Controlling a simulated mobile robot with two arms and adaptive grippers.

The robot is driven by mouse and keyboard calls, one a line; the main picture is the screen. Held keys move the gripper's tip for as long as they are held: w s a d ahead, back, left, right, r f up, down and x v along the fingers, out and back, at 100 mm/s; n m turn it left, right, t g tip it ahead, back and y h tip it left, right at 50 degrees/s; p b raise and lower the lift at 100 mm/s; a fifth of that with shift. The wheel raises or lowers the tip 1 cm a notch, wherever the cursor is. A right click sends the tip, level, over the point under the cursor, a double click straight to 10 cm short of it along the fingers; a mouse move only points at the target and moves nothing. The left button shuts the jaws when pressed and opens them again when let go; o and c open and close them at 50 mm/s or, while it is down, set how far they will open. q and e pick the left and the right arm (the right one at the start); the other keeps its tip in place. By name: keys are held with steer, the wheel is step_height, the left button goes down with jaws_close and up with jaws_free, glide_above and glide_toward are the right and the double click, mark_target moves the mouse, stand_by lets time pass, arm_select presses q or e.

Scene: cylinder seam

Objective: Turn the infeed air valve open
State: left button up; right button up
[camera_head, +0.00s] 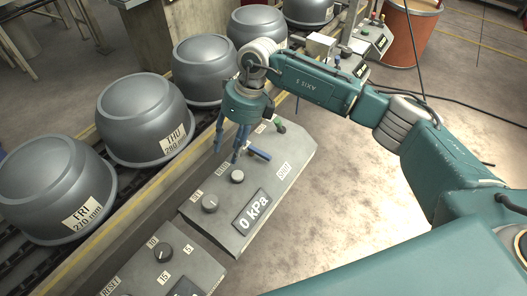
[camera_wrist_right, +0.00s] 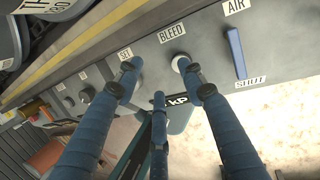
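The infeed air valve (camera_head: 259,153) is a blue lever on a grey sloped panel, between the AIR and SHUT labels. In the right wrist view the lever (camera_wrist_right: 237,54) points toward the SHUT label (camera_wrist_right: 250,82). My right gripper (camera_head: 227,155) points down over the panel, near the BLEED knob (camera_head: 237,176) and left of the lever. In the right wrist view my right gripper (camera_wrist_right: 156,72) has its blue fingers spread with nothing held. The lever is to the right of the fingers, apart from them. My left gripper is not in view.
The panel also has a SET knob (camera_head: 210,203) and a display reading 0 kPa (camera_head: 254,212). Another panel with a dial (camera_head: 163,252) stands at the lower left. Large grey pots (camera_head: 146,120) line a conveyor on the left. Open floor (camera_head: 350,185) lies to the right.

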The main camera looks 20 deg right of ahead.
mark_target(264, 156)
steer(key=w+d+r+h, duration=0.2)
steer(key=d+h, duration=0.2)
steer(key=d, duration=0.6)
steer(key=shift+m, duration=0.3)
step_height(264, 156, down, 11)
steer(key=shift+p, duration=1)
steer(key=shift+c, duration=0.5)
jaws_close()
